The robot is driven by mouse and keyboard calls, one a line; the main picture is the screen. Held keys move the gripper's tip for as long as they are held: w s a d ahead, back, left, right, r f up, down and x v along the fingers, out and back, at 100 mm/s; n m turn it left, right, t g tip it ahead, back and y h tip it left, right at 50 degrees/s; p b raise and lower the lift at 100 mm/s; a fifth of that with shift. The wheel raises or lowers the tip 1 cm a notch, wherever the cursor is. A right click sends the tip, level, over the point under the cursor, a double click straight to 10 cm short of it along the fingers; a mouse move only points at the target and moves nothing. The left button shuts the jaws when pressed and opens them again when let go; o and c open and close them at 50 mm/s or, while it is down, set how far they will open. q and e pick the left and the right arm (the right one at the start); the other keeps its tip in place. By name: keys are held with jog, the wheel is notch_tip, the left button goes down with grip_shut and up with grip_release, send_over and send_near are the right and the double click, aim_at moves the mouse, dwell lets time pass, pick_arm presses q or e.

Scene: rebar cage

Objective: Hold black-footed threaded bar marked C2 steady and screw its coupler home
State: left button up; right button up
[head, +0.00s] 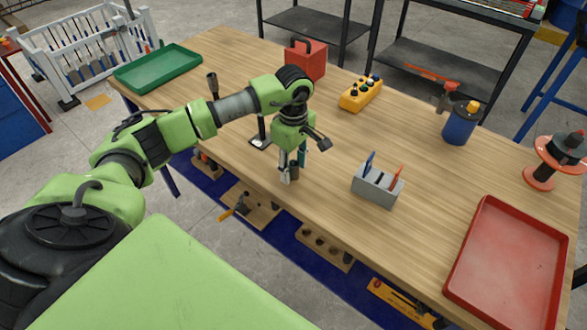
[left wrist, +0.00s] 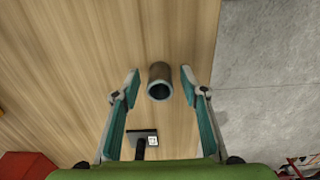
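My left gripper (head: 292,170) points down at the table near its front edge, with its fingers apart. In the left wrist view a dark, hollow, coupler-like tube (left wrist: 159,78) is between the fingertips, with a gap on each side. It also shows in the head view (head: 295,172), partly hidden by the fingers. A dark upright bar (head: 262,126) stands behind the gripper on a black foot with a white label (head: 260,143); my arm hides its upper part. The foot also shows in the left wrist view (left wrist: 143,138). I cannot read any mark. My right gripper is not in view.
On the wooden table (head: 440,205) stand a grey holder (head: 377,187), a red box (head: 306,60), a yellow block (head: 360,93), a blue can (head: 460,124), a green tray (head: 158,68) and a red tray (head: 508,262). A dark upright cylinder (head: 212,82) shows behind my arm.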

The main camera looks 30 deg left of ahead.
pick_arm(q)
grip_shut()
jog(key=shift+r, duration=0.1)
jog(key=shift+r, duration=0.15)
notch_tip(320, 180, up, 2)
jog(key=shift+w+r+b, duration=0.1)
jog(key=shift+b, duration=0.85)
jog(key=s+d+r+b, duration=0.3)
jog(key=s+d+r, duration=0.6)
jog(key=d+r, duration=0.1)
jog(key=shift+s+d+r, duration=0.2)
jog(key=shift+s, duration=0.1)
